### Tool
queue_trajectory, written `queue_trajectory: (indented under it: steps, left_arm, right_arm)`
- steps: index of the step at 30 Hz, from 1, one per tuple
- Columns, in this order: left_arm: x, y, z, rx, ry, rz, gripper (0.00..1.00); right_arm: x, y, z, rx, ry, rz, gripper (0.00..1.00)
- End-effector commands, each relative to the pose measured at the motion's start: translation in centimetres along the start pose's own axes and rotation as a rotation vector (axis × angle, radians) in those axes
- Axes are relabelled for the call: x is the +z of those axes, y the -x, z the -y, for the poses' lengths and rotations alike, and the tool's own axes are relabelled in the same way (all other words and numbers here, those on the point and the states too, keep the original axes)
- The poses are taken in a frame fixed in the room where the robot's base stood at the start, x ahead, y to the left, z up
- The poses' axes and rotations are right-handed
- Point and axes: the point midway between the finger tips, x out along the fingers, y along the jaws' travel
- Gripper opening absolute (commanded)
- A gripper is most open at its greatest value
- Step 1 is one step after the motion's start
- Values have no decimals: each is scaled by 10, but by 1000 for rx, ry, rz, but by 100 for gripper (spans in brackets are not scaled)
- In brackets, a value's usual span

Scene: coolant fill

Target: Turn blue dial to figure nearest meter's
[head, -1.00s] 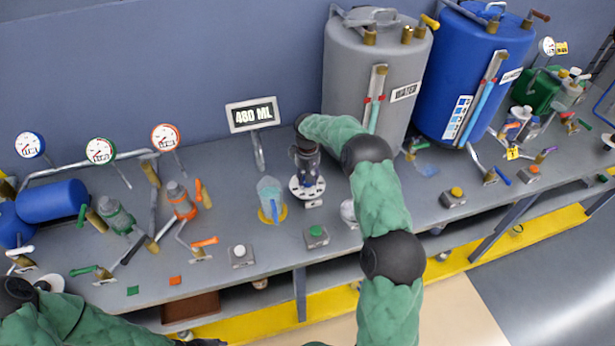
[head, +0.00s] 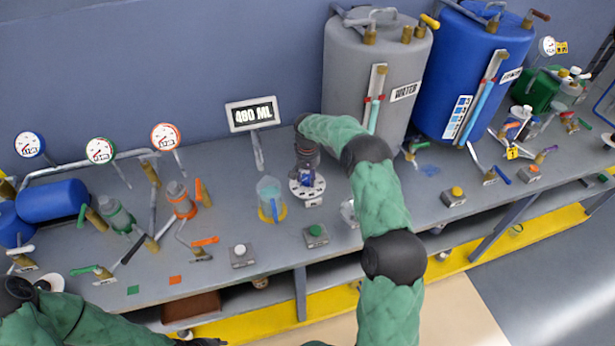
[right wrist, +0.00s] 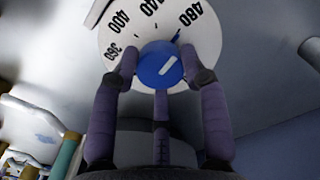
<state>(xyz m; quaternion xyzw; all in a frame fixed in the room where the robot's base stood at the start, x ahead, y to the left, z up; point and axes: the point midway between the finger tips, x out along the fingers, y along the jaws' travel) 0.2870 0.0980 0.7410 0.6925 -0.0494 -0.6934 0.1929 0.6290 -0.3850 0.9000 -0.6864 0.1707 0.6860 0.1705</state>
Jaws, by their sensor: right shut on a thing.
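The blue dial (right wrist: 160,65) sits at the middle of a white disc (right wrist: 200,35) with the figures 360, 400, 440 and 480. In the head view my right gripper (head: 306,158) hangs over the disc (head: 307,190), and the dial (head: 306,178) is partly covered. The meter (head: 253,114) behind it seems to read 490 ML, slightly blurred. A dark part of my left gripper (head: 200,342) shows at the bottom edge.
A clear jug (head: 270,198) with blue liquid stands left of the disc. The grey water tank (head: 365,75) and blue tank (head: 470,80) stand behind right. A green button box (head: 316,235) is in front. Gauges, valves and pipes fill the bench's left side.

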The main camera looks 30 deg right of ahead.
Motion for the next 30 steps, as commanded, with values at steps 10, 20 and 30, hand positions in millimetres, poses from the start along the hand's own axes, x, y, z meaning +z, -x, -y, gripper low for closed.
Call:
queue_trajectory:
  steps: [10,20,30]
  left_arm:
    - [0,0,0,0,0,0,40]
    - [0,0,0,0,0,0,40]
    - [0,0,0,0,0,0,40]
  right_arm:
    - [2,-2,0,0,-6,6,12]
    - [1,-1,0,0,-5,3,68]
    - [0,18,0,-1,-4,-1,68]
